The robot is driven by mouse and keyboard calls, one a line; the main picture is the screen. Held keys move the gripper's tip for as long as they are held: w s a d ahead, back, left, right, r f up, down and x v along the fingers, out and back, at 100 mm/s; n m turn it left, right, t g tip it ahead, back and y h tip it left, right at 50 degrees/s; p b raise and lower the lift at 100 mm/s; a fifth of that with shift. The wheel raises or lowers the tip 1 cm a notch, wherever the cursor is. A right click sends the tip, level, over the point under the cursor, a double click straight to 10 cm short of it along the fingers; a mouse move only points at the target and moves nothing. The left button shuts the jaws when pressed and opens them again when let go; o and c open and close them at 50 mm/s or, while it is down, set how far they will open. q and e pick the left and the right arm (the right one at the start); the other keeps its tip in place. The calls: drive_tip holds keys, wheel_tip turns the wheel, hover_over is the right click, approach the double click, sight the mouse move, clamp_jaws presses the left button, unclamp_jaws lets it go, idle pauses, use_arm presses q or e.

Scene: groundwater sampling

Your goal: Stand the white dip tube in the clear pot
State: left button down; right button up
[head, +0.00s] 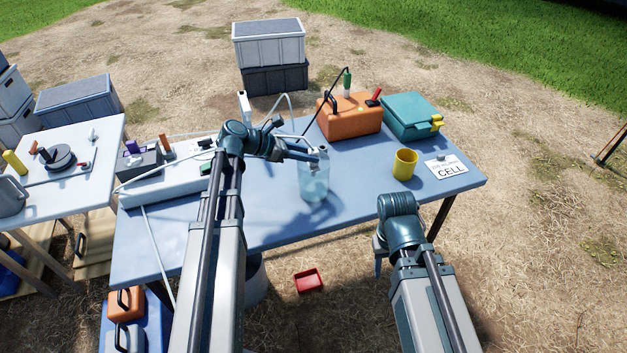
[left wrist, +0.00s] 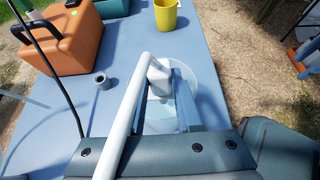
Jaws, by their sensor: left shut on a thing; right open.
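The clear pot (head: 314,183) stands upright on the blue table, with bluish liquid low in it. My left gripper (head: 316,154) is at the pot's mouth and shut on the white dip tube (head: 323,150). In the left wrist view the tube's white end block (left wrist: 158,76) sits between the fingers, over the pot's round opening (left wrist: 212,78). A white hose (left wrist: 128,100) bends away from it. How far the tube reaches into the pot is hidden. My right gripper (head: 379,266) is open and empty, below the table's front edge.
A yellow cup (head: 404,164) and a CELL card (head: 446,170) are right of the pot. An orange case (head: 350,118) with a black cable and a teal case (head: 410,117) stand behind. A small grey ring-shaped holder (left wrist: 101,80) is nearby. White hoses cross the left side.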

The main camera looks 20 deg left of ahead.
use_arm(q)
drive_tip(key=c, duration=0.5)
unclamp_jaws()
drive_tip(key=p+v, duration=0.6)
drive_tip(key=v, duration=0.7)
drive_tip(key=shift+s+a+r+p, duration=0.15)
drive_tip(key=shift+a+r+p, duration=0.1)
drive_tip(key=shift+p, duration=0.15)
drive_tip(key=s+d+f+m+g+y, duration=0.2)
drive_tip(key=s+d+m, duration=0.3)
drive_tip(key=d+m, duration=0.3)
drive_tip(key=s+d+f+m+g+y+p, duration=0.1)
drive_tip(key=s+d+f+m+y, duration=0.3)
drive_tip(key=d+m, duration=0.4)
drive_tip(key=s+d+f+m+g+y+p, duration=0.1)
drive_tip(key=s+d+f+m+g+y, duration=0.2)
drive_tip(key=s+d+m, duration=0.4)
drive_tip(key=d+m+g+y, duration=0.1)
drive_tip(key=m+y, duration=0.1)
drive_tip(key=m, duration=0.3)
drive_tip(key=shift+s+d+m, duration=0.2)
drive_tip(key=shift+d+m, duration=0.1)
drive_tip(key=shift+d, duration=0.05)
